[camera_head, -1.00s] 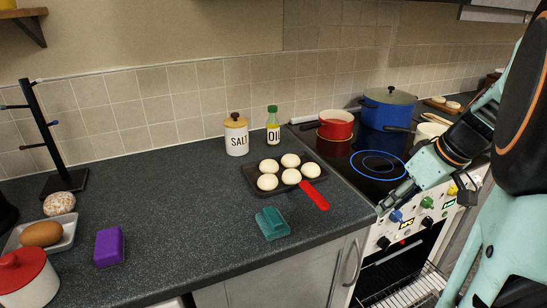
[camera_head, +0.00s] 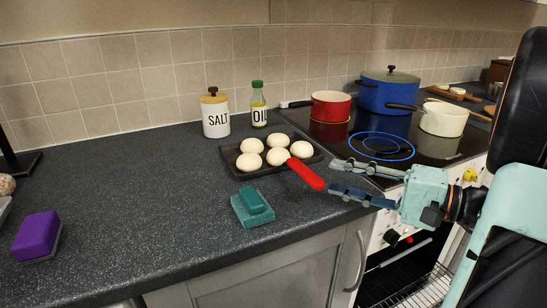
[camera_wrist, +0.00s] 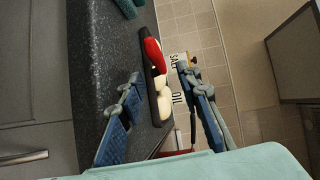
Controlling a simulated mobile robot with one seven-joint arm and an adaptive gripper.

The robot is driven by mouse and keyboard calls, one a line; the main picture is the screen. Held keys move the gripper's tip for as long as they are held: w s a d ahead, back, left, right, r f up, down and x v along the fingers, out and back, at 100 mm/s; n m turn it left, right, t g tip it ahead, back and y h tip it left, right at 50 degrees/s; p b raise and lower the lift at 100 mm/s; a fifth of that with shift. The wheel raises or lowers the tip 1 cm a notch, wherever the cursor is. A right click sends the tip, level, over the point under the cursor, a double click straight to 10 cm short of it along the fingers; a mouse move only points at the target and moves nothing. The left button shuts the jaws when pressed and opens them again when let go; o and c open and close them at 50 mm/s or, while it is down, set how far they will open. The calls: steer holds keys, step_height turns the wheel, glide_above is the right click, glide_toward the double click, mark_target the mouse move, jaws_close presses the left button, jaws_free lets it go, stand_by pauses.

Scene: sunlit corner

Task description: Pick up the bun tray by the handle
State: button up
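The bun tray (camera_head: 236,168) is dark and holds several pale buns on the counter; its red handle (camera_head: 306,173) points toward the front right. My gripper (camera_head: 331,176) is open, its two fingers spread just off the free end of the handle. In the head view the fingertips come close to the handle end; I cannot tell whether they touch it. In the wrist view the handle (camera_wrist: 154,54) lies between and beyond the spread fingers (camera_wrist: 158,83), with the tray (camera_wrist: 148,62) edge-on beside it. Nothing is held.
The stove with a red pot (camera_head: 331,106), blue pot (camera_head: 387,94) and cream pan (camera_head: 443,119) is at right. A purple sponge (camera_head: 37,236) lies at left.

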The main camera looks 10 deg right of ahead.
mark_target(304, 168)
steer(key=b+x, duration=0.1)
steer(key=x, duration=0.6)
steer(key=shift+a+f, duration=0.2)
steer(key=shift+a, duration=0.15)
steer(key=shift+w+a, duration=0.3)
steer(key=shift+a, duration=0.1)
jaws_close()
steer(key=shift+r, duration=0.1)
